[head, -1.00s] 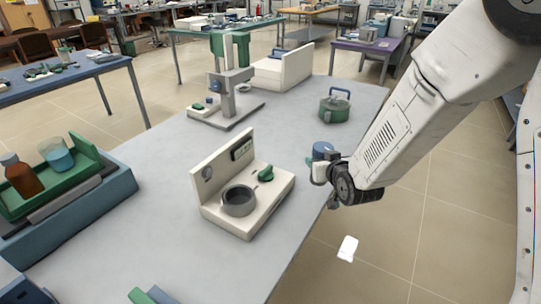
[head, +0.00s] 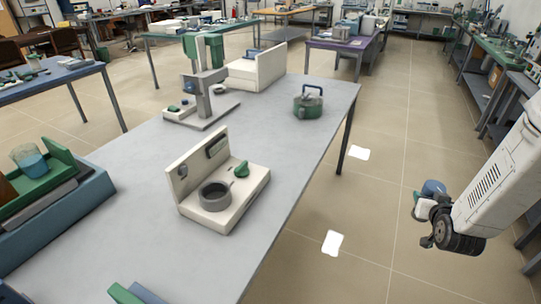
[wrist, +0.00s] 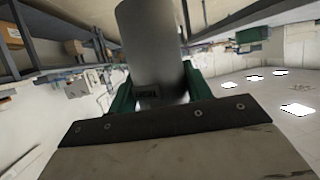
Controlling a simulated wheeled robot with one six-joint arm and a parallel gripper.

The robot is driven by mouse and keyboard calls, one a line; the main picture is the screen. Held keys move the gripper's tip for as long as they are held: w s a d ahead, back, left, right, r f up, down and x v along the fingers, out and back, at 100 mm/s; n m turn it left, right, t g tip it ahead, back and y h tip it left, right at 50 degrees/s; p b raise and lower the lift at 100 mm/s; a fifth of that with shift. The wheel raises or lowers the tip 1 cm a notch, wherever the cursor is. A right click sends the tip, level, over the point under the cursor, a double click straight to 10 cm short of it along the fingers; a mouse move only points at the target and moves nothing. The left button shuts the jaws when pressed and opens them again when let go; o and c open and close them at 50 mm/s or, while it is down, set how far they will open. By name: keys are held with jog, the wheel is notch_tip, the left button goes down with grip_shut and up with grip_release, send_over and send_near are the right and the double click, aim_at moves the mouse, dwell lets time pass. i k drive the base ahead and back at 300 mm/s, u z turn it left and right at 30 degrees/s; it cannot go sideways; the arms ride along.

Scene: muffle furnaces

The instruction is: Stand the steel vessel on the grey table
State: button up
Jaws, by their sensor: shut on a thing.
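The steel vessel (wrist: 148,45) is a plain grey cylinder in the wrist view. My gripper (wrist: 160,97) is shut on it, with a green finger on either side. A small dark label shows low on the vessel, and its far end runs out of the frame. In the head view the end of my arm (head: 432,208) is out over the floor, right of the grey table (head: 125,240) and apart from it. I cannot make out the vessel in the head view.
On the table stand a white device with a round grey well (head: 215,197), a green pot with a blue handle (head: 308,103), a grey stand (head: 204,98) and a blue tray unit (head: 60,228). Open floor lies between table and arm.

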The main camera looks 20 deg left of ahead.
aim_at(285, 160)
jog(key=u, duration=0.1)
jog(key=k, duration=0.2)
jog(key=z, duration=1.25)
jog(key=i, duration=0.6)
jog(key=u, duration=0.65)
jog(key=i, duration=0.6)
jog(key=u, duration=0.85)
jog(key=i, duration=0.4)
jog(key=u, duration=0.05)
